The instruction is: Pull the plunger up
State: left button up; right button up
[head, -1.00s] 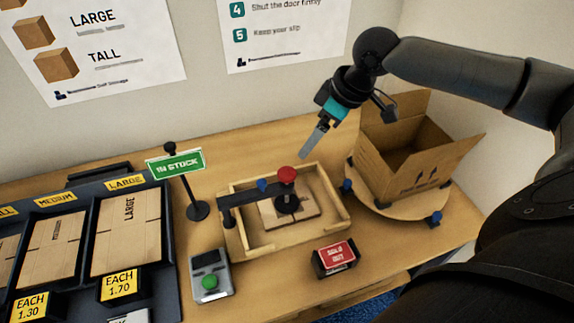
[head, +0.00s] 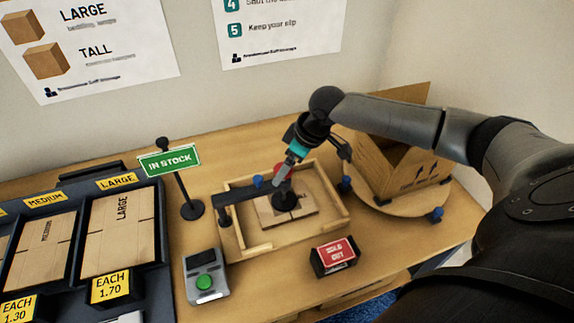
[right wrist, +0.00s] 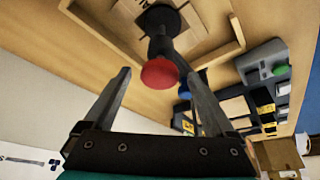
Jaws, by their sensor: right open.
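The plunger has a red knob (head: 281,169) on a black shaft and foot (head: 285,199), held by a dark arm over a wooden tray (head: 257,246). A flat cardboard piece (head: 309,206) lies in the tray under the foot. My right gripper (head: 283,174) is at the knob in the head view and partly covers it. In the right wrist view the two fingers (right wrist: 162,88) are spread wide, with the red knob (right wrist: 160,73) between and just beyond their tips. Contact is not visible. My left gripper is not in view.
An open carton (head: 385,172) stands on a round wooden turntable (head: 412,208) to the right. A green IN STOCK sign (head: 169,160), a grey device with a green button (head: 206,276) and a red SOLD OUT block (head: 335,254) surround the tray. Flat cartons fill the dark rack (head: 152,245) at left.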

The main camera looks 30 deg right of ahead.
jog(key=shift+c, duration=0.2)
grip_shut()
dwell(0.5)
